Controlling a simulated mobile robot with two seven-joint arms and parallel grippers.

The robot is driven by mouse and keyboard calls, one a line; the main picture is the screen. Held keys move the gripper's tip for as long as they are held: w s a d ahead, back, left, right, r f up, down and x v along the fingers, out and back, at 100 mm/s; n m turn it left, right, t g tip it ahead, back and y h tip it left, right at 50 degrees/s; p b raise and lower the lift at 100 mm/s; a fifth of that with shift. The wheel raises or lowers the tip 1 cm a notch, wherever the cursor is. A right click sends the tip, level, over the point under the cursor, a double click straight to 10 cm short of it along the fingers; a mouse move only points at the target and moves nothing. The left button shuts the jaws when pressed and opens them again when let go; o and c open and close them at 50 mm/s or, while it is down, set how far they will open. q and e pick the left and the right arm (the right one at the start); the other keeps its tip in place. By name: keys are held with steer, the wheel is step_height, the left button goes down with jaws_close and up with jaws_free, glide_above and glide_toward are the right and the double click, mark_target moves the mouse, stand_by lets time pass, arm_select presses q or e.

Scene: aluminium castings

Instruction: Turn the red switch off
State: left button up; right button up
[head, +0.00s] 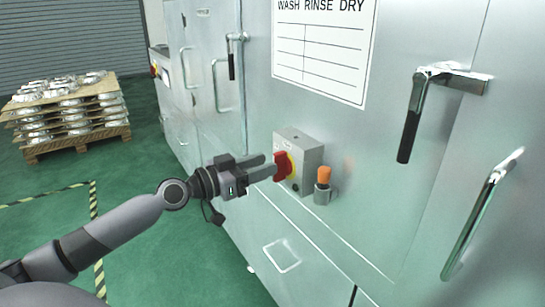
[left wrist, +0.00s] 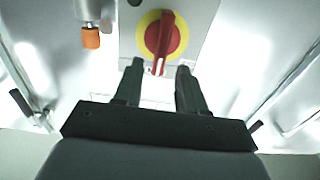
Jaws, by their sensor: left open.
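The red switch (head: 282,166) is a rotary handle on a yellow disc, on the front of a grey box (head: 308,160) fixed to the metal cabinet. In the left wrist view the red switch (left wrist: 161,40) shows a white mark at the end of its grip, which points down the picture toward my fingers. My left gripper (head: 262,167) is open, its fingertips close to the switch. In the left wrist view the left gripper (left wrist: 160,72) has one finger on each side of the grip's end; I cannot tell whether they touch it. My right gripper is not in view.
An orange-capped fitting (head: 323,177) sticks out beside the box and shows in the left wrist view (left wrist: 91,38). Door handles (head: 412,118) project from the cabinet (head: 370,200). A pallet of castings (head: 68,110) stands far left on open green floor.

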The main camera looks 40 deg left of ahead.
mark_target(286, 164)
arm_select(q)
steer(key=shift+p+x, duration=0.55)
steer(key=shift+x, duration=1.15)
jaws_close()
